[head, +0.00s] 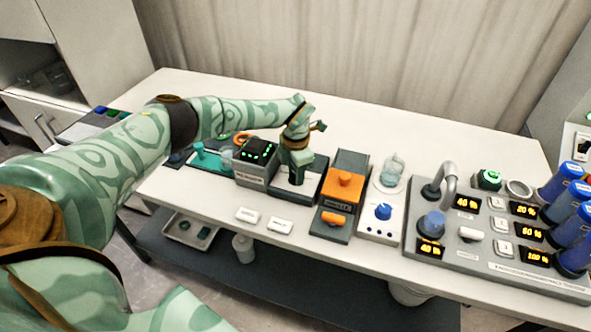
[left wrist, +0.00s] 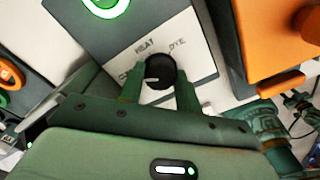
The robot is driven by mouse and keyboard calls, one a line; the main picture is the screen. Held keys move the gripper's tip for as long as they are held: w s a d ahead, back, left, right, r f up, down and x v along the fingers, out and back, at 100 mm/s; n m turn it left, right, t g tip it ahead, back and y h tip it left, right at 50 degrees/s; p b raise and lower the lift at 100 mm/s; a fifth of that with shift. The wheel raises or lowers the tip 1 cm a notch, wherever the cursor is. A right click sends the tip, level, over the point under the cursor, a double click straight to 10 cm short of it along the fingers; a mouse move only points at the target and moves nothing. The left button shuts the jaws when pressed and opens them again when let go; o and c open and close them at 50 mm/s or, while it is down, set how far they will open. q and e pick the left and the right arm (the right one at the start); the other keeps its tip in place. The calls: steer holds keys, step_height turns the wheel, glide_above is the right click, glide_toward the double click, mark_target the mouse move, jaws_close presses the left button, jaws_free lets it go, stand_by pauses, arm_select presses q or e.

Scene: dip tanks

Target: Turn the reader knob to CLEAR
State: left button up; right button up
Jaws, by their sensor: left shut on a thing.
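My left gripper (head: 296,176) reaches down over a dark-edged panel (head: 314,186) near the middle of the table. In the left wrist view its two green fingers (left wrist: 159,88) are shut on a round black knob (left wrist: 165,68), one on each side. The knob stands on a pale plate (left wrist: 190,25) with the labels HEAT and DYE above it. A third label, starting with C, is at its left and partly hidden by a finger. The knob's white mark points left, roughly toward that label. The knob is hidden in the head view. My right gripper is not in view.
A grey box with green lights (head: 257,151) stands just left of the panel. An orange unit (head: 345,182) stands close on the right, then a white unit with a blue knob (head: 383,211). A grey console (head: 470,250) fills the right. Two white labels (head: 280,225) lie in front.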

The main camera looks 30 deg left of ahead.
arm_select(q)
steer(key=shift+r, duration=0.1)
stand_by(0.3)
steer(key=o, duration=1)
step_height(320, 180, up, 16)
steer(key=p, duration=0.3)
steer(key=shift+r, duration=0.1)
